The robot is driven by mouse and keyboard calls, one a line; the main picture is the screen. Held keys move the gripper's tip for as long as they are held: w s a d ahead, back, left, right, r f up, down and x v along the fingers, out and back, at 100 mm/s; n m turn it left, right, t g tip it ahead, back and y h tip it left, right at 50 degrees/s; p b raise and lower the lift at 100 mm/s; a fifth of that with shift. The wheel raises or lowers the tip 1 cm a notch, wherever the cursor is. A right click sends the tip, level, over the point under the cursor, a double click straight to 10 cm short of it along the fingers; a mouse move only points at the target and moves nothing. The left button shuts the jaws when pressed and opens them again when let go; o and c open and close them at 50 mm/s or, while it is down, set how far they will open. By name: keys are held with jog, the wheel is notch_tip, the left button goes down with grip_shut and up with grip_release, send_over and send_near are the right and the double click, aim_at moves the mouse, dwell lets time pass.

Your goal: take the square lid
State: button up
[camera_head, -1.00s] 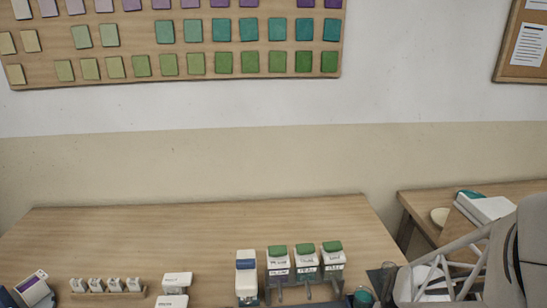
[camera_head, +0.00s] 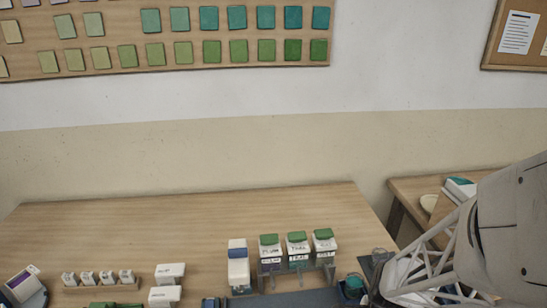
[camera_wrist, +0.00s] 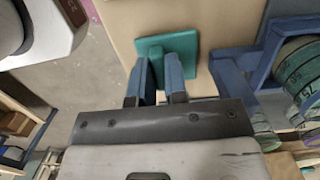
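A teal-green square lid (camera_wrist: 184,42) shows in the wrist view, at the fingertips of my gripper (camera_wrist: 157,78). It lies partly behind the two blue-grey fingers, over a pale tan surface. The fingers are a small gap apart, and a darker green part shows between them. I cannot tell whether they touch it or are clamped on it. In the head view my gripper is out of sight, and I cannot tell which item there is this lid.
Three white containers with green tops (camera_head: 297,237) stand in a rack on the wooden table (camera_head: 190,215). A white bottle with a blue band (camera_head: 237,265) is beside them. A side table (camera_head: 410,190) stands at right. Blue frames and round containers (camera_wrist: 298,65) crowd the wrist view's right.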

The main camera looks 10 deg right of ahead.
jog(key=shift+r, duration=0.1)
grip_shut()
jog(key=shift+r, duration=2.45)
